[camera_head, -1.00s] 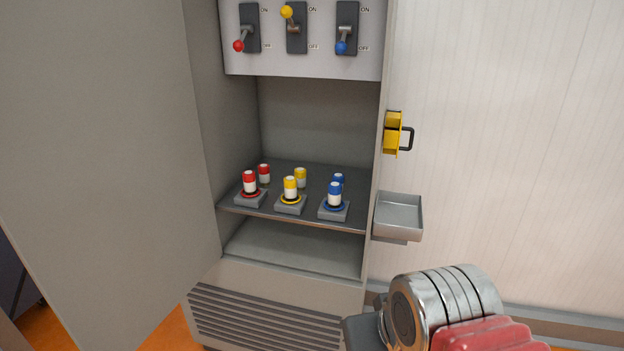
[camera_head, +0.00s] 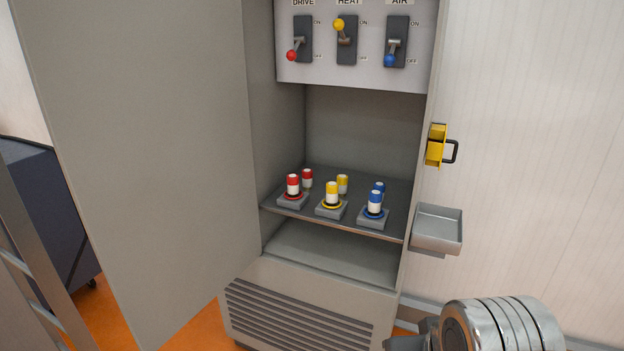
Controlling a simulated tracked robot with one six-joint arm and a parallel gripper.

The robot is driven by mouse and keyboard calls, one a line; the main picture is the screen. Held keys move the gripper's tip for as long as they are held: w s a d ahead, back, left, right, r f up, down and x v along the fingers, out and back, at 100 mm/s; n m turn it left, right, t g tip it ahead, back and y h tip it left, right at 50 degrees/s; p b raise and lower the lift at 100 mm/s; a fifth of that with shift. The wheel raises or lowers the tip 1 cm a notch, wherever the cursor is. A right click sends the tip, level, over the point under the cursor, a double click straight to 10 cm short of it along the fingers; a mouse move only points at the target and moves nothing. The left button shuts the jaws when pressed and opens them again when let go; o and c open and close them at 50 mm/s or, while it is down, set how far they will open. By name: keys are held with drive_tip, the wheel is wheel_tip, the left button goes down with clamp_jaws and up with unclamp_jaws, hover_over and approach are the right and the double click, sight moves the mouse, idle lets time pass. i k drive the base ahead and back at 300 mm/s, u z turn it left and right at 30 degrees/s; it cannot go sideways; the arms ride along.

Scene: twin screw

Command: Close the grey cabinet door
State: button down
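The grey cabinet door (camera_head: 150,150) stands wide open, swung out to the left of the cabinet (camera_head: 365,125). A yellow latch piece with a black handle (camera_head: 437,146) is on the cabinet's right side. Part of my arm shows as ribbed silver metal at the bottom right, in front of the cabinet's lower right corner and well apart from the door. My gripper's fingers are outside the picture.
Inside, red, yellow and blue cylinders (camera_head: 332,194) stand on a shelf, under a panel with three switches (camera_head: 346,40). A grey tray (camera_head: 437,229) juts from the cabinet's right side. A ladder-like frame (camera_head: 40,270) and a dark blue box (camera_head: 50,215) stand left of the door.

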sight(143, 104)
drive_tip(key=u, duration=0.3)
drive_tip(key=i, duration=0.9)
drive_tip(key=u, duration=0.4)
drive_tip(key=k, duration=1.25)
drive_tip(key=u, duration=1)
drive_tip(key=i, duration=0.55)
drive_tip(key=u, duration=0.75)
drive_tip(key=i, duration=0.65)
drive_tip(key=u, duration=0.25)
